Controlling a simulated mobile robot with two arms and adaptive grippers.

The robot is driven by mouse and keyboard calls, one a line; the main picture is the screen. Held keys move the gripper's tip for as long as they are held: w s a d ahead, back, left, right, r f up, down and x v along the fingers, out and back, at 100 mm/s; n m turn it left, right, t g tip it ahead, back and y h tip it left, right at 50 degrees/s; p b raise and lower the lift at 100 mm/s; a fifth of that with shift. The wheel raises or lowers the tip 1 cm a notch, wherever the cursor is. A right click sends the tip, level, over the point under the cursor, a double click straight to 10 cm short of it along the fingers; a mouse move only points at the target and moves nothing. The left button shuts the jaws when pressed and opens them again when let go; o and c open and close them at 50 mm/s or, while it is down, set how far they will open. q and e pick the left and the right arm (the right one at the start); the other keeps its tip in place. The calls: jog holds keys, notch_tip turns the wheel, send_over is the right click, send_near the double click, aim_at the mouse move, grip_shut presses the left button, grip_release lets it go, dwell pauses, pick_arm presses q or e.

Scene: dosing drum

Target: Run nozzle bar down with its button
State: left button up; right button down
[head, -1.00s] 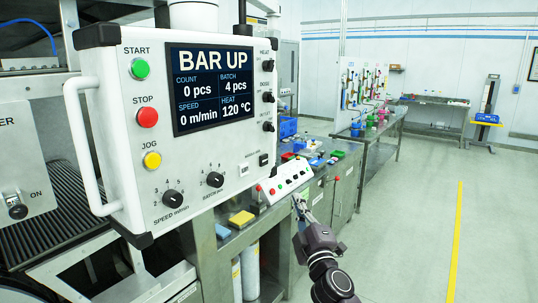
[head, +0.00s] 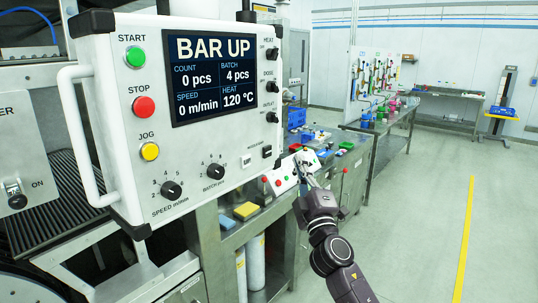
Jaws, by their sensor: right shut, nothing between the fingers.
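The white control box (head: 200,140) carries a screen (head: 212,80) reading BAR UP, 0 pcs, batch 4 pcs, 0 m/min and 120 °C. A small sloped white button console (head: 279,181) with a red knob and several small buttons stands on the steel bench behind it. My right gripper (head: 303,168) is shut and empty, its fingertips at the right part of this console and covering some of its buttons. I cannot tell whether they touch a button. The button labels are too small to read. I cannot make out the nozzle bar. My left gripper is not in view.
The control box has green START (head: 135,57), red STOP (head: 144,107) and yellow JOG (head: 149,151) buttons, and a white handle (head: 84,140) at its left. Yellow (head: 246,210) and blue blocks lie on the bench. The floor at the right is clear.

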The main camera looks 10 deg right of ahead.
aim_at(267, 151)
jog(key=w+a+b, duration=0.3)
jog(key=w+a, duration=0.1)
jog(key=w, duration=0.1)
jog(key=shift+w+a, duration=0.25)
jog(key=shift+b, duration=0.35)
dwell(1.0)
jog(key=shift+w+a+b, duration=0.25)
jog(key=shift+w+b, duration=0.05)
jog(key=shift+w, duration=0.05)
